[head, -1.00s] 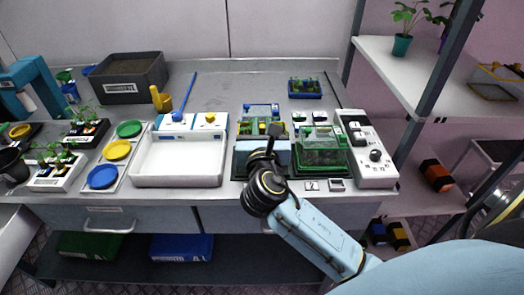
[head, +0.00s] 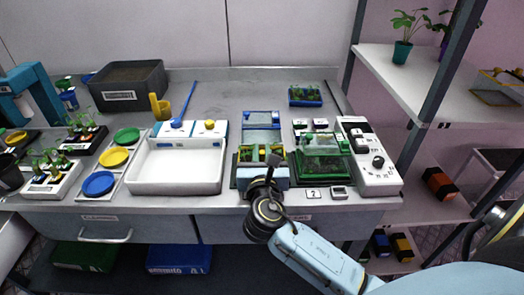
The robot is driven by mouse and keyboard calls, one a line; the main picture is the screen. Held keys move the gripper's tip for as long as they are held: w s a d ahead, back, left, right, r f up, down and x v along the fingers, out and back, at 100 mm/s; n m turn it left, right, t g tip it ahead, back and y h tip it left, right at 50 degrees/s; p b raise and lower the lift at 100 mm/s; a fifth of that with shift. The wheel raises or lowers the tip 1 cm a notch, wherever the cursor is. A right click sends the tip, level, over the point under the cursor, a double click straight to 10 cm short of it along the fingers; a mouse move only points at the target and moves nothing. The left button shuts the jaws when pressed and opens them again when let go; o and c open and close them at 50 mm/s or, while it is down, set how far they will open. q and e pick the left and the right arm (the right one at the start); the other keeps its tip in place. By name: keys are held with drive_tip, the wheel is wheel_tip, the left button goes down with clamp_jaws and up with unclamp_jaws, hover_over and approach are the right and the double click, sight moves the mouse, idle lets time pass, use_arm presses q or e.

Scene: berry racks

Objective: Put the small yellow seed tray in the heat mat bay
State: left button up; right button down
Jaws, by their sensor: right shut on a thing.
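The small yellow seed tray (head: 252,153), with green seedlings in it, is at the middle front of the bench. My right gripper (head: 268,165) is shut on its near side; the gripper and its light blue body hide part of the tray. The tray is over or in the dark left-hand bay (head: 236,172), which I take as the heat mat bay; I cannot tell whether it rests on the bottom. A blue-edged tray or frame (head: 262,118) lies just behind. My left gripper is not in view.
A green tray under a clear cover (head: 325,160) stands close on the right, then a white control box (head: 378,175) with a black knob. A white basin (head: 178,188) is on the left. A blue seedling tray (head: 305,97) stands behind; bench around it is clear.

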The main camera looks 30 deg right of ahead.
drive_tip(key=shift+f, duration=0.25)
drive_tip(key=c, duration=1.4)
unclamp_jaws()
drive_tip(key=shift+f, duration=0.15)
drive_tip(key=shift+c, duration=0.2)
drive_tip(key=shift+o, duration=0.2)
drive_tip(key=shift+s, duration=0.1)
drive_tip(key=shift+a+f, duration=0.1)
drive_tip(key=r+p+v, duration=0.1)
drive_tip(key=v, duration=1)
drive_tip(key=shift+s+a+r, duration=0.25)
drive_tip(key=shift+s+r, duration=0.05)
drive_tip(key=shift+r, duration=0.05)
